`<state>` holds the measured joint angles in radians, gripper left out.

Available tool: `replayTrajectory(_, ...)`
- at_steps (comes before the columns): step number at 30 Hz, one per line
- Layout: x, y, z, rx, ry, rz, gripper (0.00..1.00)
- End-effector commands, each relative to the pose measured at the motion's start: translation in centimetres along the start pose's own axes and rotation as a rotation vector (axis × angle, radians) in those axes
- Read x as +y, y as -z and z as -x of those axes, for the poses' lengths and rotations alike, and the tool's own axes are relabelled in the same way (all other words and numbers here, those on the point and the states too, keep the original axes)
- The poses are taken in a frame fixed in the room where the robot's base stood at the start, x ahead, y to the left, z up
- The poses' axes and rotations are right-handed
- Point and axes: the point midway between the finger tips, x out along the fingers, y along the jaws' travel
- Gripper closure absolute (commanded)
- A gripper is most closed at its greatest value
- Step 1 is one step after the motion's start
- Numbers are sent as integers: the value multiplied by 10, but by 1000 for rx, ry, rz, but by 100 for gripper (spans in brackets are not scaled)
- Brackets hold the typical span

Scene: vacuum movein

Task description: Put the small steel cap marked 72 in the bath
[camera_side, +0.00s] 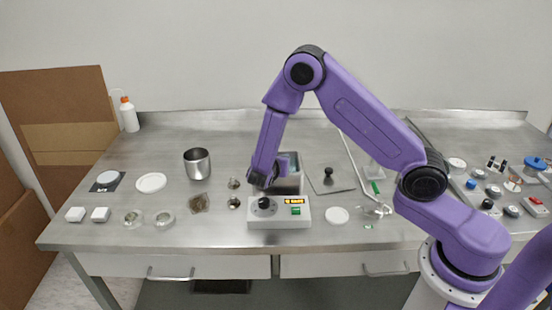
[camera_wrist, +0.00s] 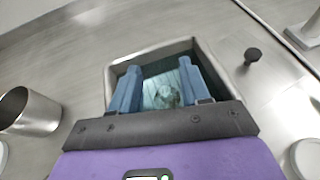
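The steel bath (camera_side: 296,184) stands behind a control box, and its rim (camera_wrist: 150,53) fills the middle of the wrist view. My gripper (camera_wrist: 160,67) points down over the bath, with its two blue fingers apart. A pale, blurred small object (camera_wrist: 166,96) shows in the bath between the fingers; I cannot tell whether it is a cap or whether it carries a mark. In the side view, two small steel pieces, a rear one (camera_side: 234,183) and a front one (camera_side: 234,202), sit on the bench left of the bath. No 72 can be read. My wrist hides part of the bath there.
The control box (camera_side: 279,211) with a lit display stands in front of the bath. A steel beaker (camera_side: 197,164) is to the left, also in the wrist view (camera_wrist: 38,112). A black-knobbed plate (camera_side: 330,180) lies right of the bath. Glass dishes and white discs lie around.

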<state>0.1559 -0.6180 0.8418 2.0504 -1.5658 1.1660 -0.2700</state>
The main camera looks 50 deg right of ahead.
Motion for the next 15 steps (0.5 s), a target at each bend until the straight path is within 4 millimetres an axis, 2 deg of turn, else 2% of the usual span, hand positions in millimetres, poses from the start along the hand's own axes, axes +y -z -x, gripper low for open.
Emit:
replayTrajectory(11,0,-6,2,0,0,-3,55)
replayTrajectory(13,0,-12,5,0,0,-3,55)
replayTrajectory(15,1,-12,18,0,-5,0,55)
